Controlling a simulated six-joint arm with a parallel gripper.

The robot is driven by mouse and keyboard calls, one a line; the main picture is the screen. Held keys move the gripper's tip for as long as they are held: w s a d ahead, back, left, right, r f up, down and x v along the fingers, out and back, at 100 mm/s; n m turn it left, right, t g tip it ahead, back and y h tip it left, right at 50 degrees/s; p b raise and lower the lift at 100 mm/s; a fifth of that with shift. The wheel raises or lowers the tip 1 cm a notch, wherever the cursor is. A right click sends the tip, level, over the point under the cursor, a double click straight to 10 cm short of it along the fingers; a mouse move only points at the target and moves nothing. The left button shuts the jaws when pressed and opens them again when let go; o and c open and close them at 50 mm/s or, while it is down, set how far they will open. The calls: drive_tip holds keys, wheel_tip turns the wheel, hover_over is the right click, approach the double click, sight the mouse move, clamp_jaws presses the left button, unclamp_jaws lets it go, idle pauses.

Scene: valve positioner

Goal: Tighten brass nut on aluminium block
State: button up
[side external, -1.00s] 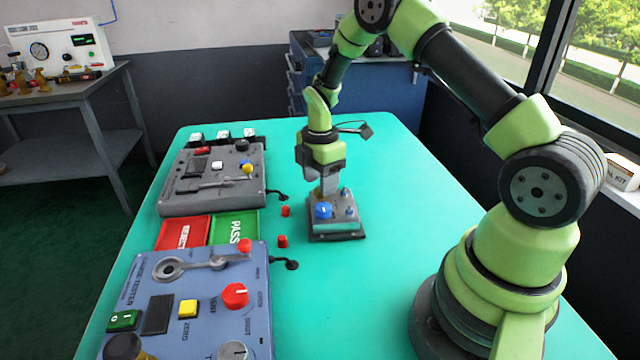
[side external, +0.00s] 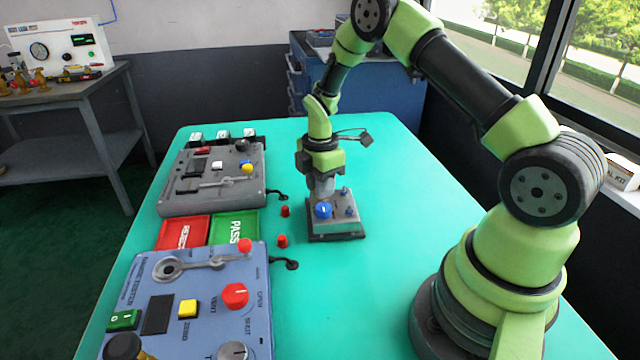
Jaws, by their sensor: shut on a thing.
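The aluminium block (side external: 340,215) sits on a dark base on the green table, with a blue knob (side external: 323,210) and small blue-grey fittings on it. My gripper (side external: 322,190) points down at the back left of the block, right behind the blue knob. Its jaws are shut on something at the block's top. The brass nut cannot be made out; the gripper and the blue knob cover that spot.
Two small red caps (side external: 282,241) stand left of the block. A grey control box (side external: 212,180), red REJECT and green PASS (side external: 234,227) pads and a blue tester box (side external: 190,300) line the left side. The table right of the block is clear.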

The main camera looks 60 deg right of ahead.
drive_tip(key=m, duration=1.8)
drive_tip(key=shift+m, duration=0.4)
drive_tip(key=m, duration=0.4)
drive_tip(key=shift+m, duration=0.4)
drive_tip(key=o, duration=0.9)
drive_tip(key=shift+r, duration=0.1)
